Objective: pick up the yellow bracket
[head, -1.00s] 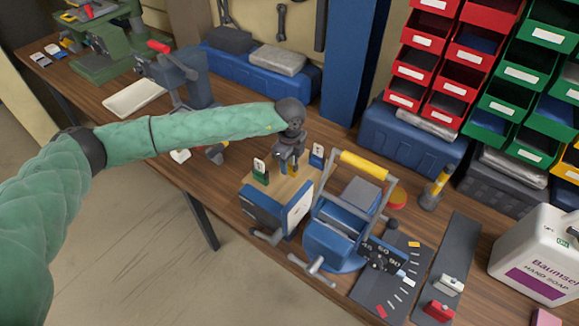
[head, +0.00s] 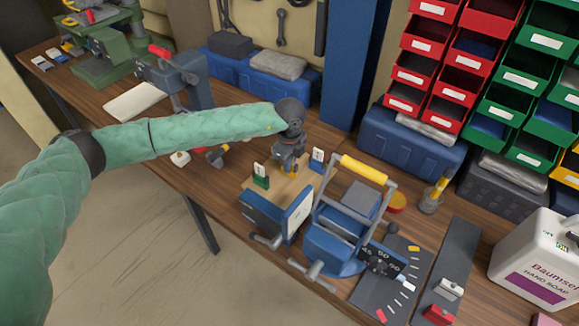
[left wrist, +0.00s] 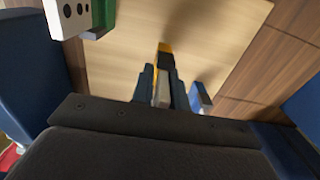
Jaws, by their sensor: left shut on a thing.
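The yellow bracket (head: 290,167) shows as a small yellow patch below my left gripper (head: 289,160), over the light wooden top (head: 285,190) of a blue box. In the left wrist view the yellow bracket (left wrist: 163,47) has a dark part and sits just beyond the fingertips. My left gripper (left wrist: 162,85) is shut on it there, with a grey-beige piece between the fingers. The fingers hide much of the bracket, and I cannot tell whether it touches the wood. My right gripper is not in view.
A green holder with a white plate (head: 260,175) and a blue one (head: 317,160) flank the gripper closely. A blue device with a yellow-gripped handle (head: 363,169) stands right of the box. Red and green bins (head: 488,85) are at the back right.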

